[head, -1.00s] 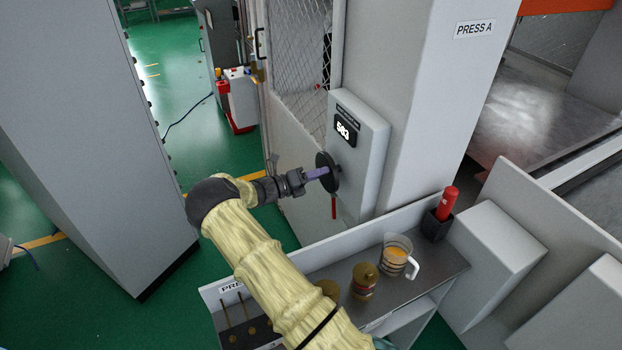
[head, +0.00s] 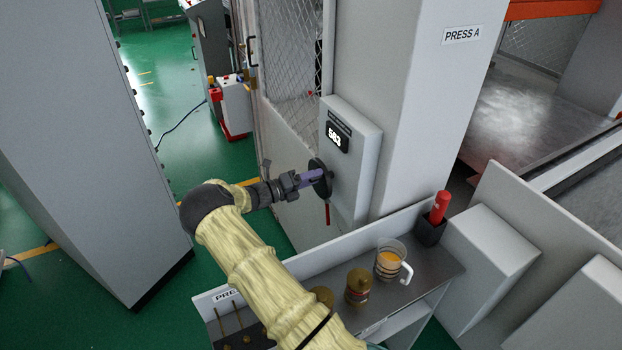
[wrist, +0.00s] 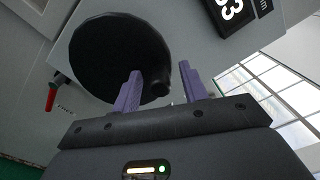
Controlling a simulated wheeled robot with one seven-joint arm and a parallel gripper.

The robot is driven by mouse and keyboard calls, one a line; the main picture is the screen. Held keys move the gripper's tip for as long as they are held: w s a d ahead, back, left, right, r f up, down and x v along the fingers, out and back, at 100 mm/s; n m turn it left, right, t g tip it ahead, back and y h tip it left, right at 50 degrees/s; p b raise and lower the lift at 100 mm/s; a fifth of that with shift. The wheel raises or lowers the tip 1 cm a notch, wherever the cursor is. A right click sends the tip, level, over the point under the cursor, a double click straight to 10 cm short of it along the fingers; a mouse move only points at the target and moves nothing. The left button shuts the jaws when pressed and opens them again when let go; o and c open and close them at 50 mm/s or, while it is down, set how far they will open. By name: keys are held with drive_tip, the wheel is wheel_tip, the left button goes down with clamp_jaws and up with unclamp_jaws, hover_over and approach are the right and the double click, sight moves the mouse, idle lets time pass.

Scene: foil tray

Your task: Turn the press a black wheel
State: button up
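The black wheel (head: 323,171) is a dark disc on the front of a grey box (head: 357,165) fixed to the press column. In the wrist view the wheel (wrist: 110,50) fills the upper left, with a short dark knob (wrist: 160,78) near its right edge. My gripper (head: 311,178) is at the wheel's face. In the wrist view its two purple fingers (wrist: 160,76) stand apart on either side of the knob. The knob is close to the left finger, with a gap to the right one. Contact is not clear.
A number display (head: 338,136) sits above the wheel and a red-handled lever (head: 327,214) below it. A shelf (head: 432,263) at lower right holds a measuring jug (head: 389,262), a brass-topped container (head: 358,287) and a red bottle (head: 440,206) in a black holder. A grey cabinet (head: 75,130) stands left.

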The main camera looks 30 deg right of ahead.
drive_tip(key=shift+a, duration=0.25)
drive_tip(key=a+b, duration=0.7)
drive_tip(key=a, duration=1)
drive_tip(key=shift+f, duration=0.1)
